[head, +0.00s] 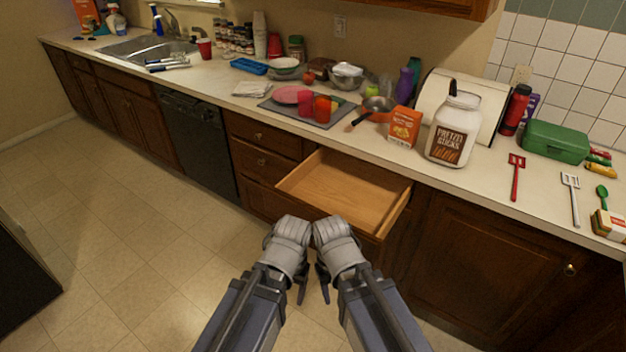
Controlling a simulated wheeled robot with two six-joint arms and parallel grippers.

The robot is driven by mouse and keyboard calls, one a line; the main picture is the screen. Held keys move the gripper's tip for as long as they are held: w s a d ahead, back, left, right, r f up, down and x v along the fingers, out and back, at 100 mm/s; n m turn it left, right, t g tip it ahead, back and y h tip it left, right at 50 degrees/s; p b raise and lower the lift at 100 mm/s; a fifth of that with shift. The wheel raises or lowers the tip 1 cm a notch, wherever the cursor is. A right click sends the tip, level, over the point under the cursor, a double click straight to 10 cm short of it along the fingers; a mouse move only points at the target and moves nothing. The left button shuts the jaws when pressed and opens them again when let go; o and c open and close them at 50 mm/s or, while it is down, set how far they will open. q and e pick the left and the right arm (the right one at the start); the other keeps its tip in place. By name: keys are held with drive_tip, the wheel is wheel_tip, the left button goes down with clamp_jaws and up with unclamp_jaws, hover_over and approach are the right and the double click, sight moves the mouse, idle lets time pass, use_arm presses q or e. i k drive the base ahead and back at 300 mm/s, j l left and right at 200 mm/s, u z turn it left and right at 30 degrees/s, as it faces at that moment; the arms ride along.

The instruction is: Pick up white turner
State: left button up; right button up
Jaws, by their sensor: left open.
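The white turner (573,198), with a slotted head, lies on the counter at the far right, its handle toward the front edge. A red turner (516,178) lies to its left and a green spoon (603,196) to its right. My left gripper (301,288) is open and empty in front of the open drawer, well away from the turner. My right gripper (323,284) is beside it, also far from the turner; its fingers show too little to tell their opening.
An empty wooden drawer (345,190) stands pulled out below the counter. A pretzel jar (453,130), an orange box (404,126) and a green case (555,142) stand on the counter. A food package (609,225) lies right of the turner.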

sight(576, 216)
drive_tip(key=k+j+z, duration=0.25)
drive_tip(key=z, duration=1.4)
drive_tip(key=i+j+z, duration=0.2)
drive_tip(key=i, duration=0.15)
drive_tip(key=i+j+z, duration=0.25)
drive_tip(key=i+l, duration=0.05)
